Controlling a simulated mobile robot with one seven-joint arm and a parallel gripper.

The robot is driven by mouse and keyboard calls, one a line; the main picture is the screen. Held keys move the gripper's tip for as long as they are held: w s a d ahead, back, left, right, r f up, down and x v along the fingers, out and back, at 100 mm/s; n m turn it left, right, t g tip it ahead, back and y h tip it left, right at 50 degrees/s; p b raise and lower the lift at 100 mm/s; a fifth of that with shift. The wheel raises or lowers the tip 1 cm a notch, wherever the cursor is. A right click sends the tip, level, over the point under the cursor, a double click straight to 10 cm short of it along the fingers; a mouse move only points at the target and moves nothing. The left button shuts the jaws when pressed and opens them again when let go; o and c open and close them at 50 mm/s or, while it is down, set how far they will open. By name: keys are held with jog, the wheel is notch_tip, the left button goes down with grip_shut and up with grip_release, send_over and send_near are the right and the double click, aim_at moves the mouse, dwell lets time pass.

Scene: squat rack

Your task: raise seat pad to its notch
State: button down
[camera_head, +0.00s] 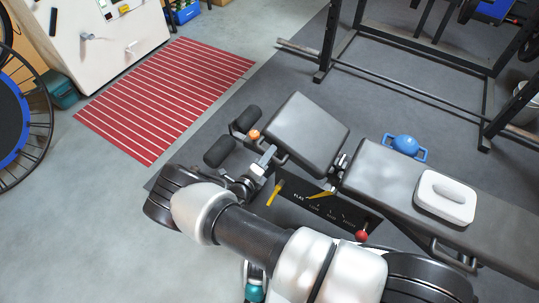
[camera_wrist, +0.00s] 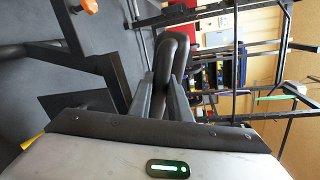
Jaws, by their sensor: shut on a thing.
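The black seat pad (camera_head: 308,135) of the bench lies tilted beside the long back pad (camera_head: 385,170) in the head view. My gripper (camera_head: 262,163) is at the seat pad's lower left edge. In the wrist view my gripper (camera_wrist: 166,85) is shut on a black loop handle (camera_wrist: 174,48), which appears to belong to the seat pad. A dark marked plate (camera_head: 325,207) reading FLAT at one mark sits below the seat, with a yellow pointer (camera_head: 320,194) near it. The notches themselves cannot be made out.
A red knob (camera_head: 362,236) and an orange knob (camera_head: 254,134) are on the bench. A white case (camera_head: 446,196) lies on the back pad. A blue weight (camera_head: 405,144) is behind it.

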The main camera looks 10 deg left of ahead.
jog(key=c, duration=1.7)
grip_release()
jog(key=shift+o, duration=0.2)
jog(key=p+v, duration=0.2)
jog(key=v, duration=1.5)
jog(key=shift+s, duration=0.25)
